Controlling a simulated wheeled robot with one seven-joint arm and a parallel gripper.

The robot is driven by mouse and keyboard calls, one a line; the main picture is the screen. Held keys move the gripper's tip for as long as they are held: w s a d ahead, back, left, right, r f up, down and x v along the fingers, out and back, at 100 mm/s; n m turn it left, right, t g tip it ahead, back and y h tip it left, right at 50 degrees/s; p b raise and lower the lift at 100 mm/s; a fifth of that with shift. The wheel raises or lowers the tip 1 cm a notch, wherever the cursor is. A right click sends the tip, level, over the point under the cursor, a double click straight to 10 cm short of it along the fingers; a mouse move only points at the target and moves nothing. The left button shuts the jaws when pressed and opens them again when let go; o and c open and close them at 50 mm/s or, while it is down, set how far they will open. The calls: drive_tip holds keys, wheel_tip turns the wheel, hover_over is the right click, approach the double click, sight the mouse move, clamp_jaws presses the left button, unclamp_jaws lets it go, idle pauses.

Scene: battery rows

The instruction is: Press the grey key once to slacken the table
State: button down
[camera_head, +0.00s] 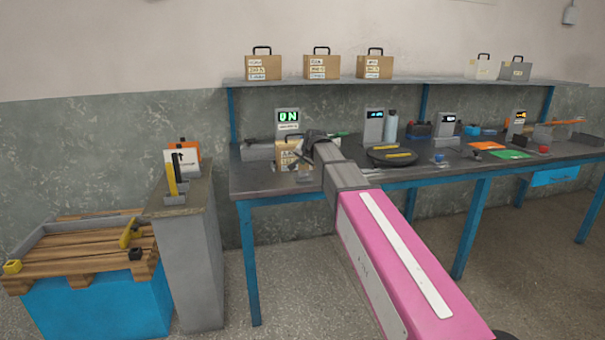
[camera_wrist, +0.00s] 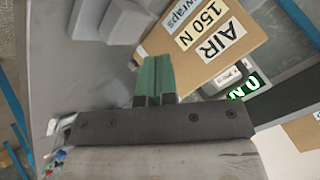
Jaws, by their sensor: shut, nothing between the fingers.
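My gripper (camera_wrist: 154,78) is shut and empty, its green fingertips together in the wrist view. They appear over or beside a cardboard box (camera_wrist: 212,38) labelled "AIR 150 N". The box (camera_head: 288,153) stands at the bench's left end, partly hidden by my arm in the head view. A lit green display (camera_head: 288,116) behind it seems to read "0N"; it also shows in the wrist view (camera_wrist: 246,88). I cannot pick out the grey key for certain. Grey blocks (camera_wrist: 125,20) lie beside the box in the wrist view. Contact at the fingertips cannot be told.
A dark round plate (camera_head: 378,157) with yellow strips lies on the bench right of my arm. Other displays (camera_head: 374,127) and small tools stand further right. A shelf (camera_head: 420,81) with cases runs above. A grey pedestal (camera_head: 188,255) and a pallet (camera_head: 85,253) stand at left.

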sight(304, 172)
drive_tip(key=shift+r, duration=2)
drive_tip(key=shift+s, duration=0.15)
